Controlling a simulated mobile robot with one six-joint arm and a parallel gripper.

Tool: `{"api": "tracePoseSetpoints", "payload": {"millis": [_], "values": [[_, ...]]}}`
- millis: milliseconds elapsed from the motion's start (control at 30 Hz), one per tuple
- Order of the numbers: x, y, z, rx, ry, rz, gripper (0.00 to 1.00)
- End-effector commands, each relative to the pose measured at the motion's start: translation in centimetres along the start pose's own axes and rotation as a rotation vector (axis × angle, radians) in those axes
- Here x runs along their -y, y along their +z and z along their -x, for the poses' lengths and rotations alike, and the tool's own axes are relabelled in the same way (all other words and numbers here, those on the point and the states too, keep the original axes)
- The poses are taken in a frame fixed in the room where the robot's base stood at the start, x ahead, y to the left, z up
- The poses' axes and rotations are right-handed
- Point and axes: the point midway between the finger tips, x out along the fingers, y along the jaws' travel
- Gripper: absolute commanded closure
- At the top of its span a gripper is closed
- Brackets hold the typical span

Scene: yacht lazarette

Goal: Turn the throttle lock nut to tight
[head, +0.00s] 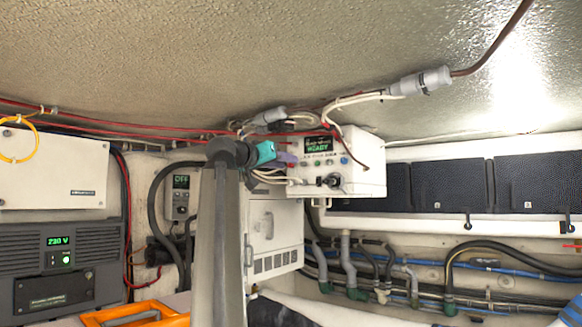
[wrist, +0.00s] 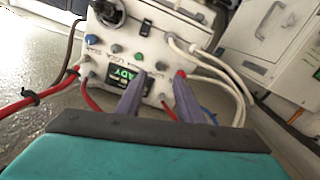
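A white control box (head: 364,175) with a lit READY display hangs under the ceiling in the head view. It fills the upper middle of the wrist view, upside down, with small knobs, a black switch and a large dark round fitting (wrist: 110,12). I cannot tell which of these parts, if any, is the throttle lock nut. My gripper (head: 288,159) is at the left edge of the box in the head view. In the wrist view its two purple fingers (wrist: 160,75) stand apart in front of the box's face, with nothing visibly held between them.
Red and white cables run around the box and close to my fingers. A grey cable connector (head: 420,82) hangs above right. A white cabinet (head: 275,235) is below the box. A grey OFF controller (head: 181,195) is at left. Dark panels (head: 460,187) line the right wall.

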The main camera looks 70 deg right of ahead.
Motion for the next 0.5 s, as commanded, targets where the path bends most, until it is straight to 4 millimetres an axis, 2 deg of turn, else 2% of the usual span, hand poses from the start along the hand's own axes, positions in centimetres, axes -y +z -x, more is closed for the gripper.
{"api": "tracePoseSetpoints", "payload": {"millis": [67,500], "values": [[-0.1,0.1,1.2,0.000,-0.001,-0.001,0.66],[-0.1,-0.1,5.0,0.001,0.000,-0.001,0.66]]}}
